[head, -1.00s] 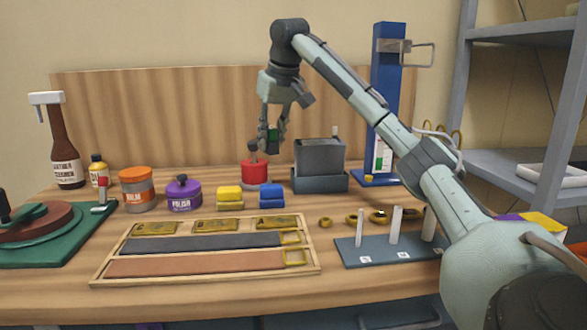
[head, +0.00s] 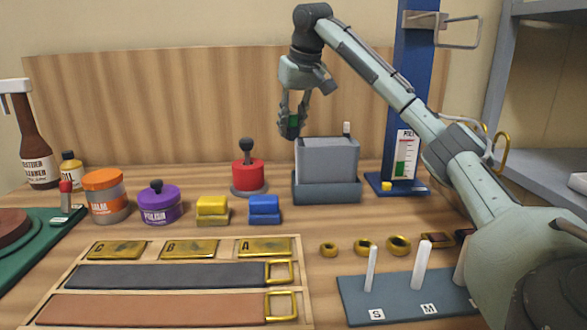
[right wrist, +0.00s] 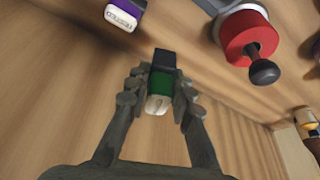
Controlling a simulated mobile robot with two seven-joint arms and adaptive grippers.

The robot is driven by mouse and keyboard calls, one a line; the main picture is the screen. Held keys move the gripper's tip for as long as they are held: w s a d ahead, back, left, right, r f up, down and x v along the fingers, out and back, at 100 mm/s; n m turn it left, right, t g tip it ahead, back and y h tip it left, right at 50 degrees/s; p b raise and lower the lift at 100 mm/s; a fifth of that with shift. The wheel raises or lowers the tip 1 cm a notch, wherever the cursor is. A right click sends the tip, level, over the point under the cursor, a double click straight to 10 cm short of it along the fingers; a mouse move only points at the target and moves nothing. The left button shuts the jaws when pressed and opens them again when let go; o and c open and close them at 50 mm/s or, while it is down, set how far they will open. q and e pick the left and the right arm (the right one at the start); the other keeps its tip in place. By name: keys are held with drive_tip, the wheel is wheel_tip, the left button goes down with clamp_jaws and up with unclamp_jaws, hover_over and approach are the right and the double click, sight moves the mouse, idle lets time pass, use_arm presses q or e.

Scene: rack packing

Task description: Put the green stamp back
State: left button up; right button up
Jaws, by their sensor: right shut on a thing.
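The green stamp (head: 294,120) is held in my right gripper (head: 291,130), above the back of the bench. In the right wrist view the stamp (right wrist: 161,84) sits between the two fingertips (right wrist: 158,97), with a dark end and a pale marked end. In the head view the gripper is above and left of the grey box (head: 328,160), right of the red pot with a black knob (head: 248,173). In the right wrist view a purple block with a pale lettered face (right wrist: 124,14) is at the top. My left gripper is out of view.
Yellow (head: 212,207) and blue (head: 264,207) blocks, jars and a spray bottle (head: 32,150) stand to the left. A peg board (head: 400,300) and lettered tray (head: 307,270) are in front.

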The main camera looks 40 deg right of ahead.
sight(292, 140)
wheel_tip(292, 140, down, 5)
drive_tip(key=shift+r, duration=0.15)
wheel_tip(292, 140, down, 4)
drive_tip(key=shift+r, duration=0.1)
drive_tip(key=shift+f, duration=0.25)
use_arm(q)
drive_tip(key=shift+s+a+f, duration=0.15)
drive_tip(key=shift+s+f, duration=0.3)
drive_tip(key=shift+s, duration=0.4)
use_arm(e)
drive_tip(key=shift+a, duration=0.1)
